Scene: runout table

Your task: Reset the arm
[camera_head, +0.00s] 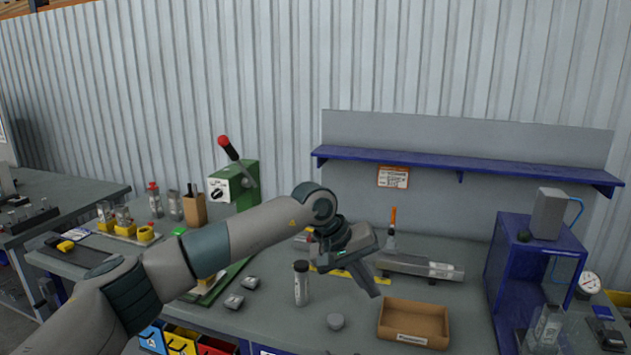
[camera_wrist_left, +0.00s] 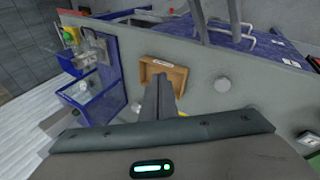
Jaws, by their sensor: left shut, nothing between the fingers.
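My left arm reaches in from the left in the head view. Its gripper (camera_head: 366,275) hangs over the grey table (camera_head: 270,318), fingers pointing down and to the right. The fingers are together with nothing between them. In the left wrist view the shut fingers (camera_wrist_left: 158,90) point toward an empty brown tray (camera_wrist_left: 163,74). The tray (camera_head: 413,322) also lies to the right of the gripper in the head view. My right gripper is in neither view.
A metal bar fixture (camera_head: 420,266) lies behind. A blue stand (camera_head: 535,262) is at the right. A green machine with a red-knobbed lever (camera_head: 235,185) stands at the left.

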